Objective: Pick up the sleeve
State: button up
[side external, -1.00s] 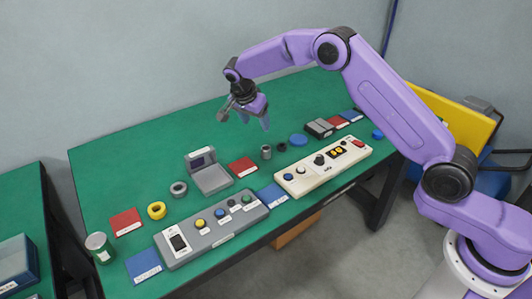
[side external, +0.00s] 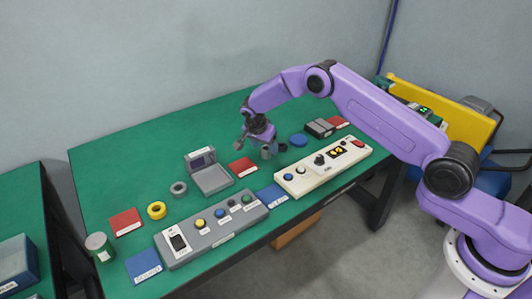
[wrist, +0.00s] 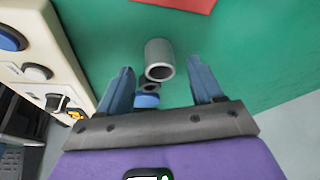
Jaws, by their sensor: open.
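The sleeve (wrist: 160,58) is a short grey hollow cylinder standing on the green table, its open end showing in the wrist view. My gripper (side external: 256,147) is low over the table in the side view, tilted, with its jaws apart. In the wrist view its two blue-grey fingers show, and the sleeve appears between and beyond their tips with clear gaps on both sides. Nothing is held. In the side view the gripper largely covers the sleeve's spot, so I cannot tell how close the fingers are to it.
A cream control panel (side external: 322,167) stands to the right of the gripper, and a blue disc (side external: 299,140) lies behind it. A red mat (side external: 242,167) and a grey open box (side external: 211,176) are to the left. A grey button panel (side external: 211,228) is in front.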

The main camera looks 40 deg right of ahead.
jog(key=shift+x, duration=1.25)
jog(key=c, duration=1.2)
jog(key=shift+r, duration=0.1)
